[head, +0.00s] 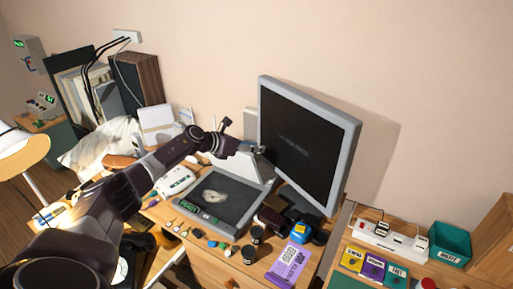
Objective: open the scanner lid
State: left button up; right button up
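The scanner (236,212) sits on the desk with its dark glass bed exposed and a green READY display at its front left. A pale crumpled-looking item (214,196) lies on the glass. A white panel that looks like the scanner lid (240,167) stands raised behind the bed, partly hidden by my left arm. My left gripper (256,149) is at the top of this panel, close to the monitor's left edge. I cannot tell whether its fingers are open or touching the lid. My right gripper is out of view.
A large dark monitor (306,143) stands close to the right of my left gripper. Small cups, a blue item (299,232) and a purple card (289,264) crowd the desk front. A white device (175,181) lies left of the scanner. A power strip (388,237) and green bin (450,243) are right.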

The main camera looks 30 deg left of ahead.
pick_arm(q)
jog(key=v, duration=1.1)
jog(key=shift+s, duration=0.4)
jog(key=shift+a+r, duration=0.1)
jog(key=shift+a, duration=0.05)
